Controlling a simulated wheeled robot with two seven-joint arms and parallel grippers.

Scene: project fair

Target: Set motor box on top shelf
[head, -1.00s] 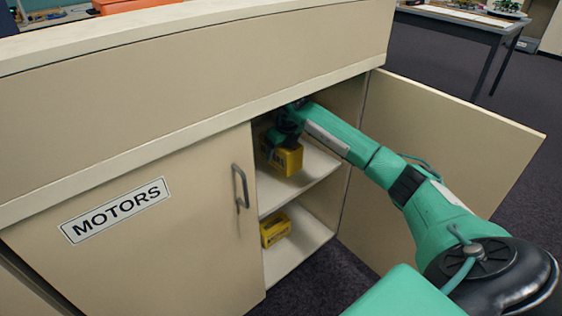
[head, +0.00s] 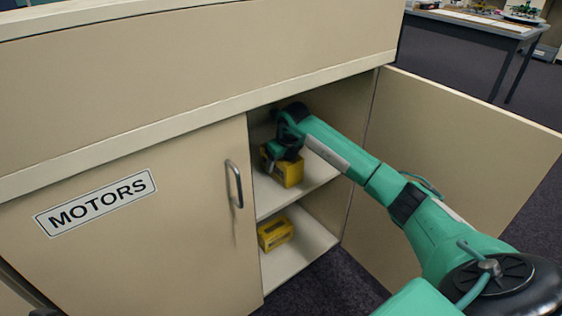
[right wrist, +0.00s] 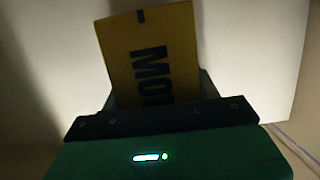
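A yellow motor box (head: 287,172) is inside the open cabinet at the level of the top shelf (head: 312,180). My right gripper (head: 284,150) reaches in from the right and is shut on this box from above. In the right wrist view the yellow box (right wrist: 152,55) shows dark letters beginning "MO", and its near end is hidden behind the gripper body. The box's underside is hard to see, so I cannot tell whether it touches the shelf.
A second yellow box (head: 275,233) sits on the lower shelf (head: 300,250). The left door (head: 150,230), labelled MOTORS, is shut; the right door (head: 460,150) stands open beside my arm. A table (head: 480,28) stands at the back right.

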